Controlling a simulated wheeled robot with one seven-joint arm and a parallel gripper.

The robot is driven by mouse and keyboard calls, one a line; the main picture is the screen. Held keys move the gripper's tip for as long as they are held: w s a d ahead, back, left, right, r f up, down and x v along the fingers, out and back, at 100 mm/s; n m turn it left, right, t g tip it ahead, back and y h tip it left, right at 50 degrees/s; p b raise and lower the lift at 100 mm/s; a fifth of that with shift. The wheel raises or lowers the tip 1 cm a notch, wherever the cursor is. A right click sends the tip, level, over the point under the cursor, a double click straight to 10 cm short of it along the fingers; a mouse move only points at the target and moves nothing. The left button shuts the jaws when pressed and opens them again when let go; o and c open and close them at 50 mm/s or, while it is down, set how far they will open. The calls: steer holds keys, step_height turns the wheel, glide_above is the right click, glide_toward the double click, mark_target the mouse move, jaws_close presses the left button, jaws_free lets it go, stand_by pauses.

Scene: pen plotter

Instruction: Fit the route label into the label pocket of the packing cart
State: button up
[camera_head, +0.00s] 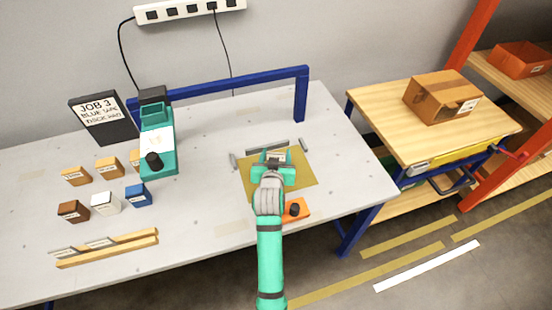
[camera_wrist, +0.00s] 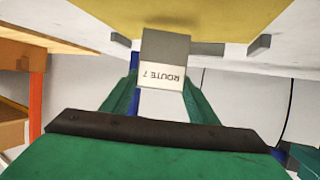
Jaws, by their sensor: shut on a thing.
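The route label (camera_wrist: 160,76) is a small card with a grey part and a white part reading "ROUTE 7". It appears upside down in the wrist view, between the two green fingers of my gripper (camera_wrist: 162,95). My gripper (camera_head: 272,163) is shut on it. In the head view my gripper is over the yellow mat (camera_head: 302,180) on the grey table, and the label is mostly hidden. The packing cart (camera_head: 385,108), with a wooden top, stands right of the table. A pale plate on its front edge (camera_head: 418,168) may be the label pocket; its opening cannot be made out.
A cardboard box (camera_head: 440,97) sits on the cart. An orange block with a black knob (camera_head: 295,210) lies right beside my arm. Grey bars (camera_head: 268,148) edge the mat.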

steer(key=shift+f, duration=0.95)
steer(key=shift+f, duration=0.15)
steer(key=o, duration=1)
